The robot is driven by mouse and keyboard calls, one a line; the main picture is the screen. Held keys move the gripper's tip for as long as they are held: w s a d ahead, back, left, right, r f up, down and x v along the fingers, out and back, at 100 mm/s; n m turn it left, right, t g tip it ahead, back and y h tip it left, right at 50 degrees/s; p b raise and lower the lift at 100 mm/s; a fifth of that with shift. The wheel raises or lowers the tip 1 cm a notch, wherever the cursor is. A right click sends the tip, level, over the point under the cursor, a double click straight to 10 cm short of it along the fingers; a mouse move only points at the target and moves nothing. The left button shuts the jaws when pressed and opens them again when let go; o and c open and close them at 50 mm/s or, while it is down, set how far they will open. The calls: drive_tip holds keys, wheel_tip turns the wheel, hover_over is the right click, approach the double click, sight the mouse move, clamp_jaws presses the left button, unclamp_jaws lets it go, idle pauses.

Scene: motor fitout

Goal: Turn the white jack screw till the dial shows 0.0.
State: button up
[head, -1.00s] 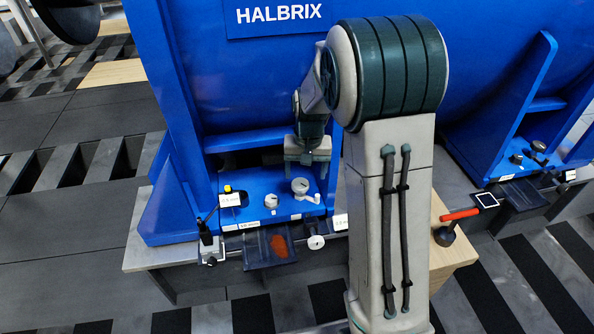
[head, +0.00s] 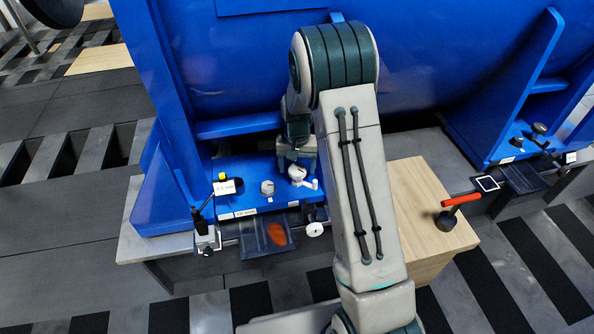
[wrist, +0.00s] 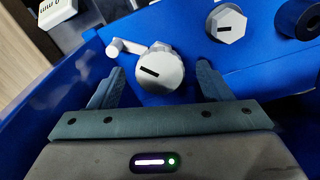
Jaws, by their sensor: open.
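A white round screw head (head: 297,172) with a small side crank stands on the blue foot plate. In the wrist view this head (wrist: 160,68) shows a black slot, with the crank pointing to the upper left. My gripper (head: 297,163) is open just above it. In the wrist view my gripper's fingers (wrist: 160,78) stand one on each side of the head, with gaps; I see no contact. A white knob (head: 314,229) also sits at the bench front. I cannot tell which thing is the dial, and no reading is legible.
A pale hex bolt head (head: 267,187) stands left of the screw, beside a black cylinder (head: 236,186). A lever fixture (head: 205,235) and a dark tray (head: 265,238) are at the front.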

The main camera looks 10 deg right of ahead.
drive_tip(key=shift+f, duration=0.55)
drive_tip(key=c, duration=1)
drive_tip(key=shift+r+m+p, duration=0.15)
drive_tip(key=shift+m+p, duration=0.15)
drive_tip(key=shift+m, duration=0.1)
drive_tip(key=m+p, duration=0.2)
drive_tip(key=shift+r+m, duration=0.1)
drive_tip(key=shift+m, duration=0.3)
drive_tip(key=shift+w+a+m+p, duration=0.1)
drive_tip(key=shift+m+p, duration=1.3)
drive_tip(key=shift+m, duration=0.7)
drive_tip(key=shift+f, duration=0.2)
